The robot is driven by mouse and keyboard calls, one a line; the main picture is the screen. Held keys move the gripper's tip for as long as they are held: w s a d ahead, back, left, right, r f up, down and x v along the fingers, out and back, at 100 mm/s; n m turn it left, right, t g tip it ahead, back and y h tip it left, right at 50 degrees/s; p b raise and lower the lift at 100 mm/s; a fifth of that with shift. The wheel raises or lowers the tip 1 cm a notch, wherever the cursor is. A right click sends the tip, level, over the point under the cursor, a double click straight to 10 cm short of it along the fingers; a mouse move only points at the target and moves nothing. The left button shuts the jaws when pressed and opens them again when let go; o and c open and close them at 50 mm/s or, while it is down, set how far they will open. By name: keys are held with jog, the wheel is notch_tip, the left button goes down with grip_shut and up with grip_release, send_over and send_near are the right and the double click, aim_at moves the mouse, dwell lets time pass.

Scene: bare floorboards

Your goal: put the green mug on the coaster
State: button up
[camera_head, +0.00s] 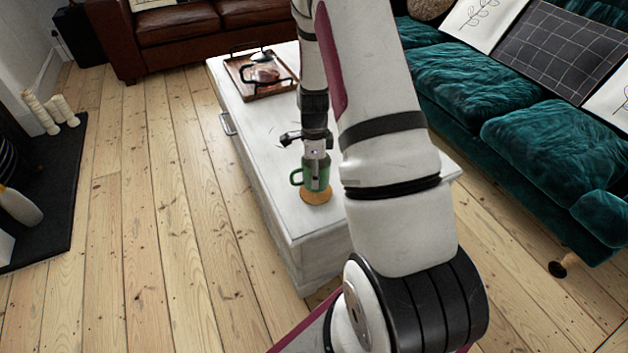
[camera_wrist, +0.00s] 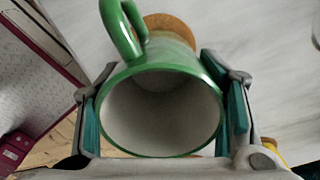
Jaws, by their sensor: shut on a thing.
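The green mug (camera_head: 324,174) is upright, with its handle to the left in the head view. My gripper (camera_head: 316,160) is shut on it from above, with one finger on each side of the mug in the wrist view (camera_wrist: 163,112). In that view I look into the empty white inside of the mug (camera_wrist: 115,25). The round wooden coaster (camera_head: 315,198) lies on the white table near its front end, directly below the mug. It also shows past the mug's base in the wrist view (camera_wrist: 172,27). I cannot tell whether the mug touches the coaster.
The white coffee table (camera_head: 268,150) has a wooden tray (camera_head: 285,92) with dark-handled ware at its far end. A teal sofa (camera_head: 540,140) stands to the right and a brown leather sofa (camera_head: 170,37) behind. Floorboards left of the table are clear.

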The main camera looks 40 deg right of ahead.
jog(key=shift+f+b, duration=0.6)
jog(key=shift+f, duration=1.1)
jog(key=shift+f, duration=0.15)
jog(key=o, duration=1.4)
